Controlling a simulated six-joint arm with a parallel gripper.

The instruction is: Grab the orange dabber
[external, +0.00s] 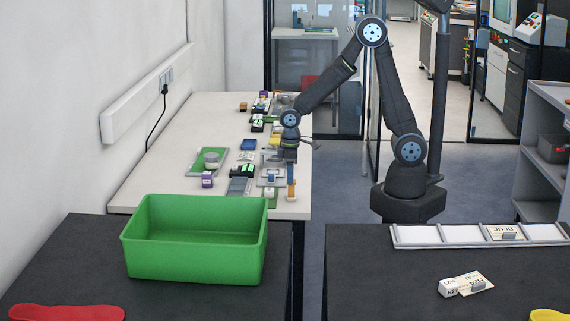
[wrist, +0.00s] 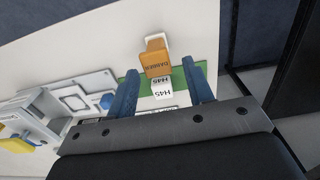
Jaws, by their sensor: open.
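The orange dabber (wrist: 155,58) shows in the wrist view, lettered DABBER, with white blocks marked H45 (wrist: 162,88) beside it. It rests at a green mat (wrist: 187,75) on the white table. My gripper (wrist: 168,78) is open, its two blue fingers on either side of the H45 block and the near end of the dabber; I cannot tell whether they touch anything. In the external view my gripper (external: 283,158) points down over the right edge of the white table (external: 225,120). A small orange piece (external: 291,188) shows just below it there, partly hidden.
Several small tools and blocks crowd the white table, including a blue block (external: 248,144) and a purple item (external: 207,179). A grey fixture (wrist: 85,97) lies left in the wrist view. A green bin (external: 195,240) stands in front.

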